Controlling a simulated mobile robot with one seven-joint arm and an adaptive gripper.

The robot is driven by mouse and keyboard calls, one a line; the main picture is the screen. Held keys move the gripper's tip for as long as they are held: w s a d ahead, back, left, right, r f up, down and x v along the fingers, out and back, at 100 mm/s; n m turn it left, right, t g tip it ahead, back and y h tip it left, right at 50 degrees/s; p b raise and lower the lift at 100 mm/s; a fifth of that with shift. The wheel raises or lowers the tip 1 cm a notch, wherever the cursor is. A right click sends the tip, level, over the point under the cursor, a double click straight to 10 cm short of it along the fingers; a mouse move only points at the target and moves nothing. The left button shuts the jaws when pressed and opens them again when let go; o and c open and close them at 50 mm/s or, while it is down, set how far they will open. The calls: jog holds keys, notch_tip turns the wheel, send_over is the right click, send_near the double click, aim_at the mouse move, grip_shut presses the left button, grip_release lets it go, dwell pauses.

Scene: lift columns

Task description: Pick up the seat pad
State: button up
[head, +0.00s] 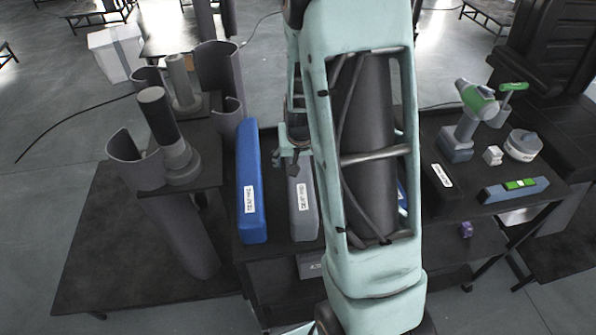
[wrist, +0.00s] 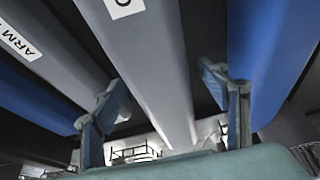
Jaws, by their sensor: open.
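Long padded pieces lie side by side on a dark cart: a blue pad (head: 252,200) with a white label and a grey pad (head: 303,222) with a white label. I cannot read the labels in the head view, so I cannot tell which is the seat pad. My gripper (head: 284,158) is at the far end of the grey pad. In the wrist view its fingers (wrist: 168,105) are open and apart, with a grey pad (wrist: 155,60) seen between them. I cannot tell whether they touch it. My arm hides part of the cart.
In the wrist view, a label reading "ARM" (wrist: 15,38) shows at left and a blue pad (wrist: 265,55) at right. A bench at right holds a green-grey drill (head: 470,115), a level (head: 513,189) and a black box (head: 437,180). Grey columns (head: 170,140) stand at left.

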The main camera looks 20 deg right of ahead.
jog(key=shift+c, duration=0.3)
jog(key=shift+w, duration=0.1)
jog(key=c, duration=1.7)
jog(key=shift+r, duration=0.2)
jog(key=shift+c, duration=0.2)
jog(key=shift+r+p, duration=0.55)
jog(key=shift+r, duration=0.05)
notch_tip(320, 180, up, 2)
jog(key=shift+p, duration=0.8)
jog(key=s+r+p, duration=0.1)
jog(key=r, duration=0.1)
jog(key=s+d+r+p, duration=0.1)
jog(key=s+r, duration=0.2)
jog(key=r, duration=0.1)
jog(key=shift+s+d+p, duration=0.25)
jog(key=shift+d+p, duration=0.1)
jog(key=shift+p, duration=0.05)
jog(key=s+d+r, duration=0.3)
jog(key=s+r, duration=0.1)
jog(key=s, duration=0.5)
notch_tip(320, 180, up, 6)
jog(key=p, duration=0.3)
jog(key=shift+w+a+f+p, duration=0.1)
jog(key=shift+f+p, duration=0.15)
jog(key=shift+p, duration=0.1)
